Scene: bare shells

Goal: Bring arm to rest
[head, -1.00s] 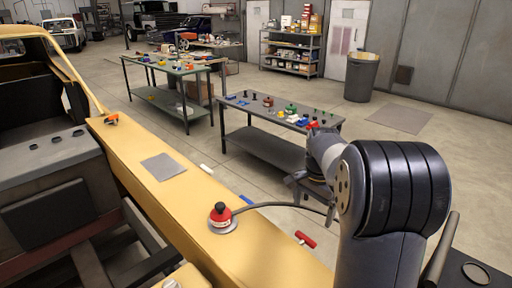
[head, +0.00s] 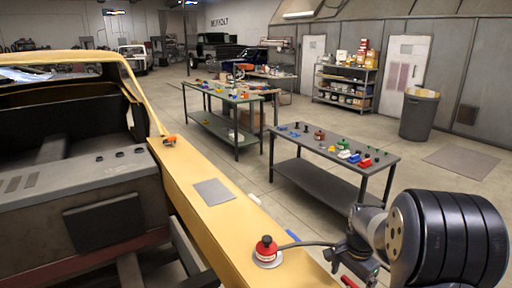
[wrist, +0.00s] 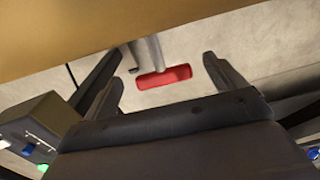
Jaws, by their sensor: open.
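My arm (head: 450,240) reaches in from the right side of the head view, bent low beside the yellow body panel. My gripper (wrist: 160,58) shows in the wrist view with its two dark fingers spread apart and nothing clamped between them. A red handle (wrist: 165,77) on a grey shaft shows between the fingers, beyond the palm. I cannot tell how far it is from them. In the head view only a bit of this red handle (head: 348,282) shows at the bottom edge, and the fingers are hard to make out there.
The yellow panel (head: 225,232) runs along the left of my arm. On it are a red-topped knob (head: 266,246) with a dark hose, and a grey plate (head: 213,192). A dark table (head: 330,180) with small parts stands behind. Open floor lies right of it.

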